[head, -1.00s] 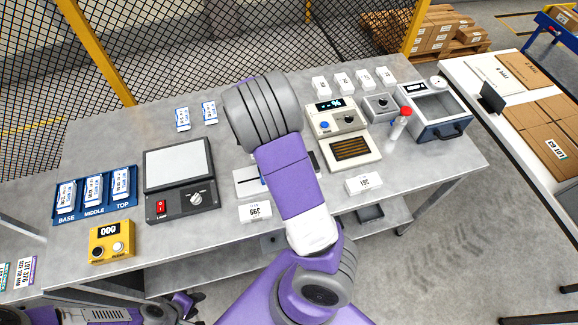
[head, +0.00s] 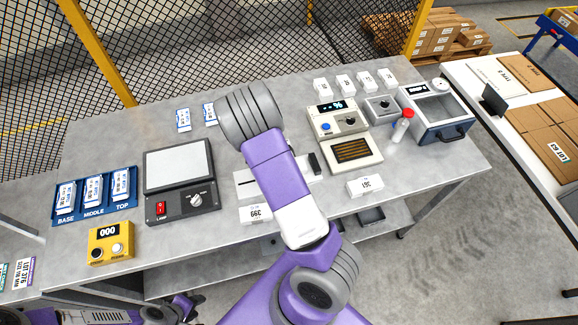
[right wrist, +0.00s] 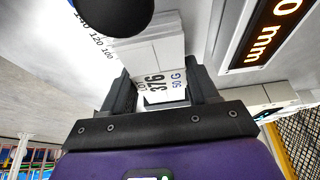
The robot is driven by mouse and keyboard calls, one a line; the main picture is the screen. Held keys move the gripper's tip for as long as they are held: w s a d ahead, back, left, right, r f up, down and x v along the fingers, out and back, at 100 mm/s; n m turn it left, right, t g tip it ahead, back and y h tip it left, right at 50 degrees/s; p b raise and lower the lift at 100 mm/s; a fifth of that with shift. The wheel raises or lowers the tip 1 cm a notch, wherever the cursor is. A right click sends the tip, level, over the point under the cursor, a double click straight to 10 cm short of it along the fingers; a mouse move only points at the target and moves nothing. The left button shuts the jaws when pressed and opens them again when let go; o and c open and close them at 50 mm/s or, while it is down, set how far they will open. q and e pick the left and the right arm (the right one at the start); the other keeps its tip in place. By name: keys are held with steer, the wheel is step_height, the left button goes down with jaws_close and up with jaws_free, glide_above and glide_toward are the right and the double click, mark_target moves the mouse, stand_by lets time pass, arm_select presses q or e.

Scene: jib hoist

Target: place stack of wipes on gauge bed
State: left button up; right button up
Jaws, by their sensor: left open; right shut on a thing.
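My right gripper (right wrist: 162,92) is shut on a white stack of wipes (right wrist: 150,58) with a label reading 376 and 50 G. In the right wrist view the stack lies between the dark fingers, beside a white surface with a printed scale (right wrist: 95,32), apparently the gauge bed. I cannot tell whether the stack touches it. In the head view the pale gauge (head: 247,184) is partly covered by my right arm, which also hides the right gripper and stack. My left gripper (head: 187,306) is open and empty at the bottom left, below the bench front.
An amber display (right wrist: 268,32) ending in "0 mm" and a black round part (right wrist: 115,12) are close to the stack. A lamp panel (head: 180,160), blue tray (head: 95,192) and yellow counter box (head: 111,243) stand left.

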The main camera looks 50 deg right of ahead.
steer(key=shift+f, duration=0.1)
steer(key=o, duration=1.2)
steer(key=shift+s, duration=0.1)
steer(key=shift+a+r, duration=0.1)
steer(key=shift+r, duration=0.3)
steer(key=p+v, duration=0.1)
steer(key=v, duration=1)
steer(key=shift+r, duration=0.25)
